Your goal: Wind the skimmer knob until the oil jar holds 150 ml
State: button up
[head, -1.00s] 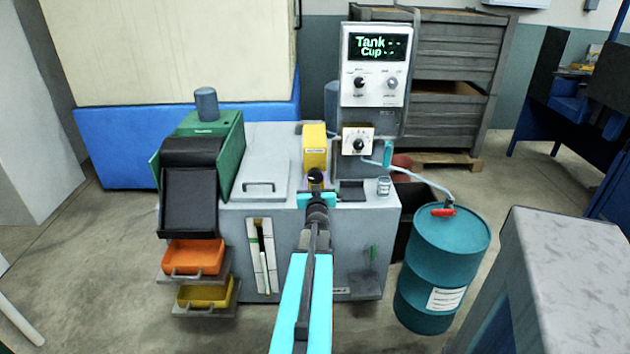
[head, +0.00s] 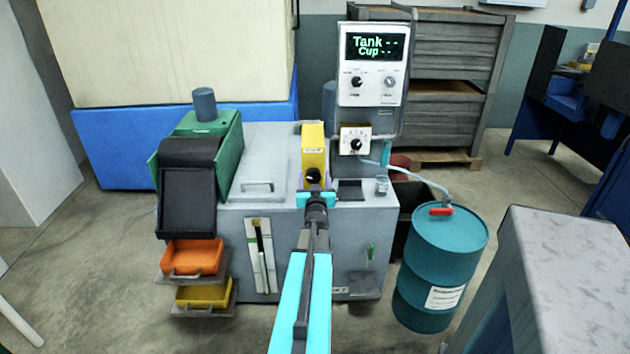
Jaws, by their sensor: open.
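The yellow skimmer housing (head: 315,143) stands on the grey tank top. Its black knob (head: 312,175) faces me, low on the front. My gripper (head: 315,196) is open just in front of and below the knob, its cyan fingers spread; I cannot tell whether they touch it. A small clear jar (head: 382,186) stands at the right of the tank top, apart from my gripper; its fill level is too small to read.
A control panel (head: 372,72) reads "Tank --" and "Cup --". A dial box (head: 355,141) sits below it. A teal drum (head: 437,270) with a red valve stands at right, a grey block (head: 565,260) nearer. Orange (head: 193,256) and yellow trays sit at left.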

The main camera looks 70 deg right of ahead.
jog(key=shift+a, duration=0.1)
jog(key=shift+v, duration=1.1)
jog(key=p+v, duration=0.9)
jog(key=v, duration=0.2)
jog(key=shift+s+p, duration=0.15)
jog(key=shift+p, duration=0.15)
jog(key=shift+a, duration=0.15)
dwell(0.3)
jog(key=shift+w+m+b, duration=0.3)
jog(key=shift+m, duration=0.2)
